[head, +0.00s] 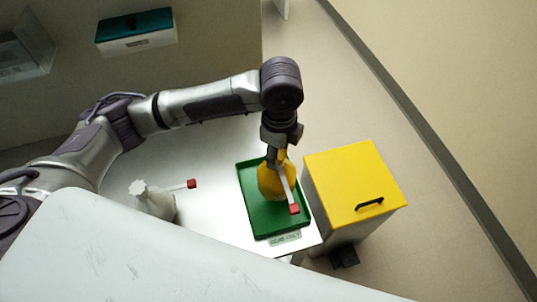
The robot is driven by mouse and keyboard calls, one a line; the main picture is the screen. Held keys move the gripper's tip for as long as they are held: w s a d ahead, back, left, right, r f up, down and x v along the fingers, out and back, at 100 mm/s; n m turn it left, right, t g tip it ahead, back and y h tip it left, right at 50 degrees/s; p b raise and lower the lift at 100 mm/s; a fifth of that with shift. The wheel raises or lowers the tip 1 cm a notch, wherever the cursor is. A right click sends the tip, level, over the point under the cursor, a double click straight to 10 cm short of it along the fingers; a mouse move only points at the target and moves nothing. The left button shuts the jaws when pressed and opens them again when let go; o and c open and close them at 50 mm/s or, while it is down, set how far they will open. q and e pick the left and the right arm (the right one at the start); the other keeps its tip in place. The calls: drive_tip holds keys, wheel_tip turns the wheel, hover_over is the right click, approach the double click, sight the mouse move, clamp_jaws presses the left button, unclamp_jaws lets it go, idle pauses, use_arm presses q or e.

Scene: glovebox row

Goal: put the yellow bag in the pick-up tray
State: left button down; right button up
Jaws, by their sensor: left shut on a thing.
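The yellow bag (270,181) is over the green pick-up tray (261,219), with a white tag strip ending in a red piece across it. My left gripper (279,155) is above the tray, shut on the top of the bag. I cannot tell whether the bag's bottom touches the tray floor. The tray lies at the right end of the light table, with a label at its front edge. My right gripper is not in view.
A white bag (158,203) with a red-ended tag stands on the table (215,228) left of the tray. A yellow-lidded bin (352,180) stands close to the tray's right. A teal-topped box (135,30) is at the back left. A white surface fills the foreground.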

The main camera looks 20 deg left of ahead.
use_arm(q)
drive_tip(key=w+a+f, duration=0.2)
drive_tip(key=a, duration=0.1)
drive_tip(key=shift+w+f+p, duration=0.2)
drive_tip(key=shift+w+p, duration=0.1)
wheel_tip(320, 180, down, 3)
drive_tip(key=shift+f+p, duration=0.15)
drive_tip(key=shift+p, duration=0.35)
drive_tip(key=shift+f, duration=0.45)
drive_tip(key=c, duration=0.7)
unclamp_jaws()
drive_tip(key=shift+o, duration=0.2)
wheel_tip(320, 180, up, 12)
drive_tip(key=b, duration=0.2)
